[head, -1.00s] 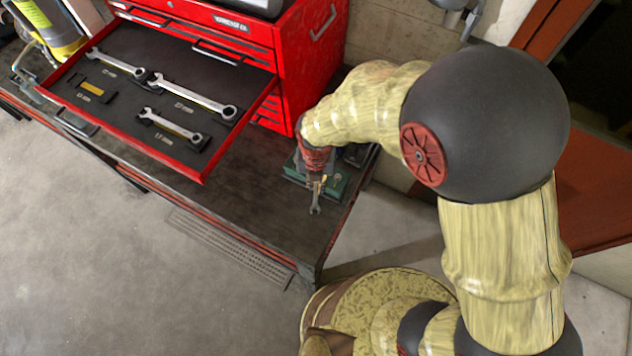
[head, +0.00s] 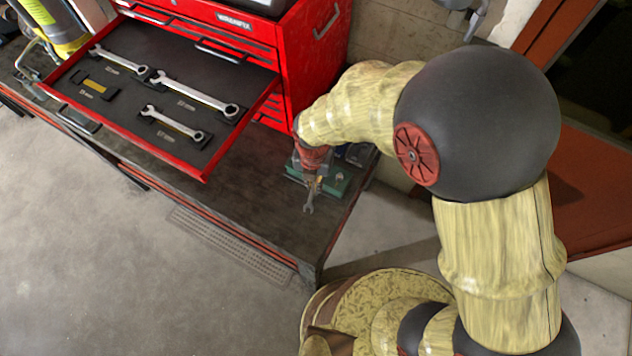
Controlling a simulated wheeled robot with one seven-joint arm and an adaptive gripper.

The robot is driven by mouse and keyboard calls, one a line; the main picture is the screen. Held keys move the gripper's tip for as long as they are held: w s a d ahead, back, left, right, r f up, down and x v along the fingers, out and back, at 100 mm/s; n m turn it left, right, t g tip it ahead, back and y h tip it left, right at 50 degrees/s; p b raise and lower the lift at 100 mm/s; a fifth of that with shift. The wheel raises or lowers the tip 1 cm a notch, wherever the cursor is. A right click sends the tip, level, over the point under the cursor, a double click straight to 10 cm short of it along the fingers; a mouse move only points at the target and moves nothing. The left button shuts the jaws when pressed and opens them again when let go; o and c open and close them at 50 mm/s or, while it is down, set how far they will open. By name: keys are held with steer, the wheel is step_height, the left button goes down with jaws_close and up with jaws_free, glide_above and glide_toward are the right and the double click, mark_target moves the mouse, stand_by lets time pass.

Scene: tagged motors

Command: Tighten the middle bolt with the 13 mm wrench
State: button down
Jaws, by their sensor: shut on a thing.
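My gripper (head: 313,174) hangs at the end of my arm over a green plate (head: 334,184) on the workbench. It is shut on a wrench (head: 310,199), whose open end points down toward the front of the picture. The middle bolt cannot be made out; my gripper and arm hide most of the plate. A small bright spot shows on the plate right of the gripper. I cannot tell whether the wrench touches a bolt. The drawer has an empty slot (head: 95,86) with a yellow mark among the wrenches.
The open red drawer (head: 208,172) juts over the bench (head: 262,215) at left and holds several wrenches (head: 195,93). The red tool chest (head: 312,60) stands behind. Bare bench top lies in front of the green plate, up to the bench edge.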

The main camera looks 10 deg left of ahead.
steer(key=shift+a+m, duration=0.2)
steer(key=shift+m, duration=0.1)
steer(key=shift+w+a+m, duration=0.1)
steer(key=shift+a+m, duration=0.45)
steer(key=shift+m, duration=0.35)
steer(key=shift+w+a+m, duration=0.2)
steer(key=shift+a+m, duration=0.45)
steer(key=shift+m, duration=0.35)
steer(key=shift+w+a+m, duration=0.3)
steer(key=shift+a+m, duration=0.3)
steer(key=shift+m, duration=0.4)
steer(key=shift+d, duration=0.1)
